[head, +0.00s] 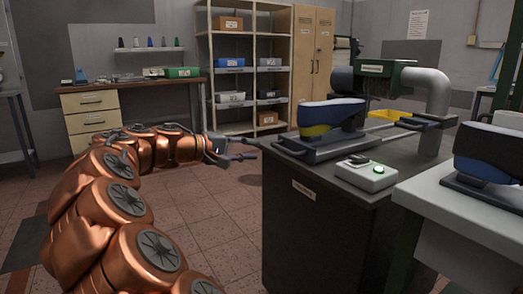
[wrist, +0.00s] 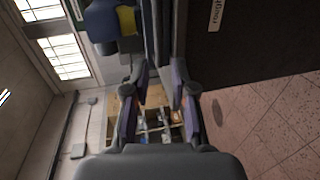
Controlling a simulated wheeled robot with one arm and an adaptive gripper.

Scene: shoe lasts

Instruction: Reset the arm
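My copper-coloured arm reaches from the lower left of the head view. My gripper (head: 238,151) is at its end, in the air just left of the dark machine cabinet. In the wrist view my gripper (wrist: 158,90) shows two fingers standing apart with nothing between them, so it is open and empty. A blue and yellow shoe last (head: 330,118) sits on the machine's carriage (head: 335,145), right of my gripper and apart from it. The last also shows at the top of the wrist view (wrist: 112,20).
The cabinet (head: 310,225) carries a control box (head: 363,173) with a lit green button. A white table (head: 465,200) with another last (head: 490,155) stands at the right. Shelves (head: 250,75) and a workbench (head: 130,90) stand at the back. The tiled floor (head: 215,225) left of the cabinet is clear.

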